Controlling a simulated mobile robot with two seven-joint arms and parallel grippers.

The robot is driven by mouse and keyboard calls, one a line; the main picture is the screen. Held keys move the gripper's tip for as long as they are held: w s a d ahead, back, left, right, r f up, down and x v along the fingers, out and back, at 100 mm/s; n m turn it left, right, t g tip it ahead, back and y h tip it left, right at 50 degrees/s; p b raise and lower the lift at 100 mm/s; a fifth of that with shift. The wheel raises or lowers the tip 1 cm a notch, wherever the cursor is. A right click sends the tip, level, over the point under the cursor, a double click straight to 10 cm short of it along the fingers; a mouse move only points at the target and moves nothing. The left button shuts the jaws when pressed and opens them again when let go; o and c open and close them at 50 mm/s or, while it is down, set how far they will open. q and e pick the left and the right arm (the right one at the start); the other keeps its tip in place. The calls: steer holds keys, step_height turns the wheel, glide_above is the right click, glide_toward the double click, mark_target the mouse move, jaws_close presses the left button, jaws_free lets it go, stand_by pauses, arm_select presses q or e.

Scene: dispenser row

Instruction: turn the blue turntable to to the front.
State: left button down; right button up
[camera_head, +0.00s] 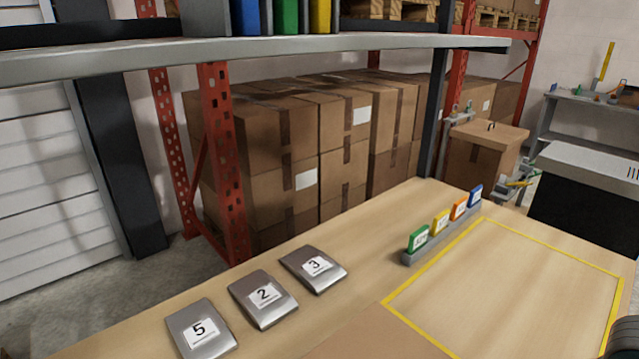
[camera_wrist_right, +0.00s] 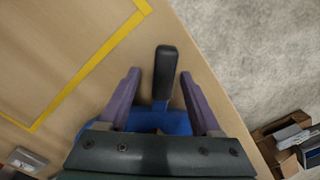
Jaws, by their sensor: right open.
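The blue turntable (camera_wrist_right: 158,121) shows in the right wrist view as a blue part low in the picture, largely hidden by my gripper. A black handle (camera_wrist_right: 165,68) joined to it by a short blue stem points up the picture. My right gripper (camera_wrist_right: 160,76) is open, with its two purple fingers on either side of the handle and stem. Gaps show between the fingers and the handle. The turntable is not visible in the head view. My left gripper is not in view.
A yellow-outlined area (camera_wrist_right: 97,58) lies on the wooden table; in the head view it is empty. Grey plates numbered 5 (camera_head: 201,330), 2 (camera_head: 263,298) and 3 (camera_head: 313,268) lie to its left. A grey strip (camera_head: 440,235) with coloured tabs borders it. A shelf (camera_head: 300,45) hangs above.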

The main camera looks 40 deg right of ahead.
step_height(320, 180, up, 10)
steer(key=p, duration=0.4)
stand_by(0.4)
steer(key=shift+s, duration=0.15)
